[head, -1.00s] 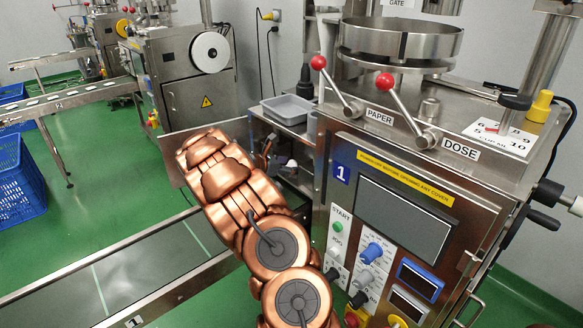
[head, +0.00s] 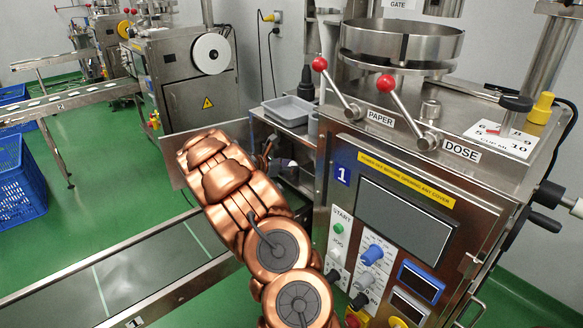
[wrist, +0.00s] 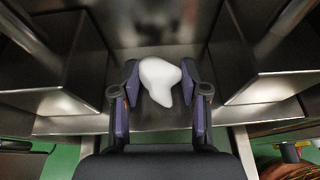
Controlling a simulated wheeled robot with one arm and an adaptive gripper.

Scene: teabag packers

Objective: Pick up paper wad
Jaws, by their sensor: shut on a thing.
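The paper wad (wrist: 160,80) is a small white lump in the middle of the wrist view. My gripper (wrist: 161,88) is shut on it, with one dark purple finger on each side. Behind the wad is a bare metal surface inside the machine. I cannot tell whether the wad touches that surface. In the head view my copper arm reaches into the side opening of machine 1, and the wad is hidden there.
Metal walls (wrist: 268,75) stand close on both sides of my gripper. In the head view a grey tray (head: 288,110) sits above the opening. Machine 1's control panel (head: 405,220) is right of my arm, and a conveyor (head: 120,270) runs at lower left.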

